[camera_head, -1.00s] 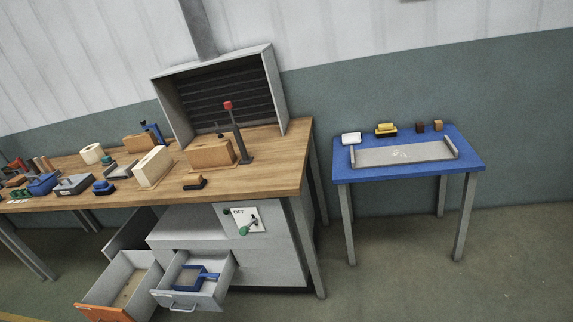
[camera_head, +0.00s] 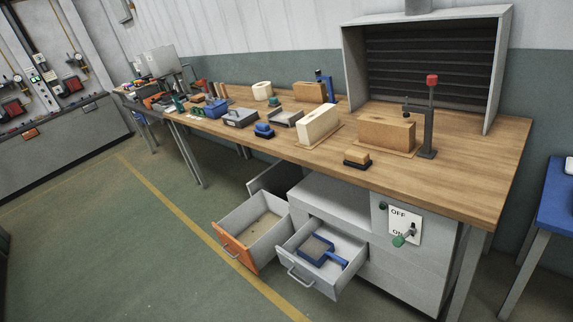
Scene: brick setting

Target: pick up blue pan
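A blue pan (camera_head: 316,248) with a short blue handle lies in an open grey drawer (camera_head: 341,286) under the workbench. The handle points to the lower right, toward the drawer's right wall. The pan is seen from above and nothing covers it. My gripper does not show in the view.
An open drawer with an orange front (camera_head: 233,251) stands left of the grey drawer. The wooden workbench (camera_head: 460,178) overhangs both and carries blocks, brushes and a red-knobbed lever (camera_head: 431,82). A blue table (camera_head: 557,200) stands at right. The floor (camera_head: 130,230) in front is clear.

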